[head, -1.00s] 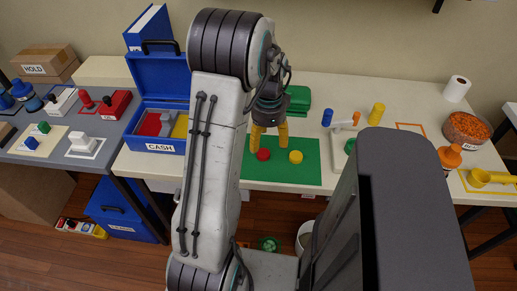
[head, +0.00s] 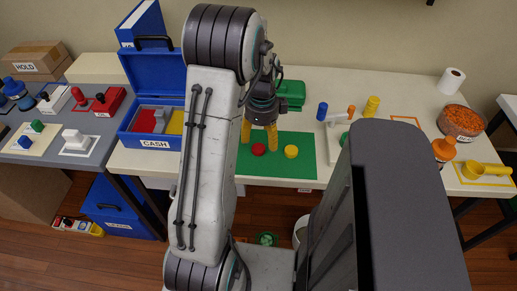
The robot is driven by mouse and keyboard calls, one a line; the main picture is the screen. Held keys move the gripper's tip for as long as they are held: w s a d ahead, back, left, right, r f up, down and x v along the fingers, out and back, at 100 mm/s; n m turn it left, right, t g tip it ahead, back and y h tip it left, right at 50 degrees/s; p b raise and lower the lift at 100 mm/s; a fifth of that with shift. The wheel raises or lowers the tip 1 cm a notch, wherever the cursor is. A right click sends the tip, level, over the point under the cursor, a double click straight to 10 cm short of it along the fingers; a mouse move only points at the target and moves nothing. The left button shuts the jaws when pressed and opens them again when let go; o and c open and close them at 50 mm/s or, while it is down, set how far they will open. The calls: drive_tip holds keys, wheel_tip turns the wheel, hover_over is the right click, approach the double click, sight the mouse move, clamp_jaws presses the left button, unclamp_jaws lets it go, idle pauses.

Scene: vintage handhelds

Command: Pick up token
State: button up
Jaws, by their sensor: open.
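A red token (head: 258,149) and a yellow token (head: 291,151) lie apart on a green mat (head: 275,173) on the white table. My gripper (head: 258,142), with yellow-orange fingers, is open and points down just behind the red token, left of the yellow one. The fingers are spread apart with nothing seen between them. I cannot tell how high the fingertips are above the mat. My arm hides the mat's left part.
An open blue cash box (head: 130,139) stands left of my arm. A green case (head: 291,94) sits behind the mat. A white stand with colored pegs (head: 339,114) is to the right. The mat's front is clear.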

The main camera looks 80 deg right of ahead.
sight(260, 148)
drive_tip(key=shift+w+f, duration=0.15)
drive_tip(key=shift+f, duration=1.2)
drive_tip(key=shift+w+f, duration=0.1)
drive_tip(key=shift+f, duration=1.25)
drive_tip(key=shift+c, duration=0.3)
drive_tip(key=c, duration=0.9)
